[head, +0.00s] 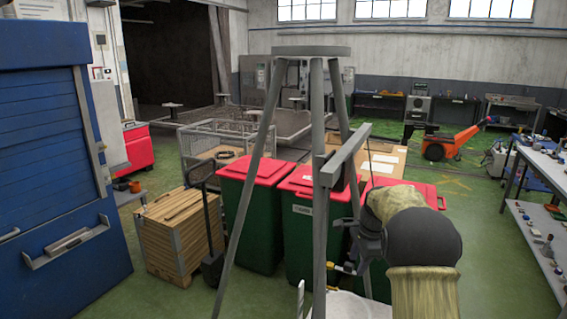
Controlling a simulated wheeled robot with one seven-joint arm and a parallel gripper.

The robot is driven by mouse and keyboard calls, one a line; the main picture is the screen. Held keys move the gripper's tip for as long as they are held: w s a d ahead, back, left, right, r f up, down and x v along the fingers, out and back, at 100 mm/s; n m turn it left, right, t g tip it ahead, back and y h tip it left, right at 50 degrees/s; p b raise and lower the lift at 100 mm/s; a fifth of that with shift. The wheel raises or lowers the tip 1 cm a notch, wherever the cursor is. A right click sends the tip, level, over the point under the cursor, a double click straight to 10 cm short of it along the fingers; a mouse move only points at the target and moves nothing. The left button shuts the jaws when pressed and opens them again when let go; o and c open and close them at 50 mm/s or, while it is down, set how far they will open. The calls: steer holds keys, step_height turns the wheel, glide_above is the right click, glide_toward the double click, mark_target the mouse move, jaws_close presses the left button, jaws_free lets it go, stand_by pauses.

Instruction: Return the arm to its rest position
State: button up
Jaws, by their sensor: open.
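My arm (424,240) rises at the lower right, with a yellowish covering and a dark rounded joint. It bends over to the left and down, behind a leg of a grey stand. My gripper (346,268) shows small at the end of the arm, low in the picture, in front of the green bins. It is open, and I see nothing held in it. Its fingertips are partly hidden and too small to make out clearly.
The tall grey stand (312,51) has splayed legs close to my arm. Green bins with red lids (255,170) and a wooden crate (178,235) stand behind it. A blue cabinet (60,150) is left, a shelf table (540,165) right.

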steer(key=s+a+f+n, duration=0.2)
steer(key=s+n, duration=0.3)
steer(key=s, duration=0.5)
steer(key=s+a+f+n+h+b, duration=0.1)
steer(key=s+n, duration=0.4)
steer(key=s, duration=0.5)
steer(key=s+a+f+n+t+b, duration=0.1)
steer(key=s+a+f+n, duration=0.2)
steer(key=s+n, duration=0.3)
steer(key=s, duration=0.4)
steer(key=shift+s, duration=0.2)
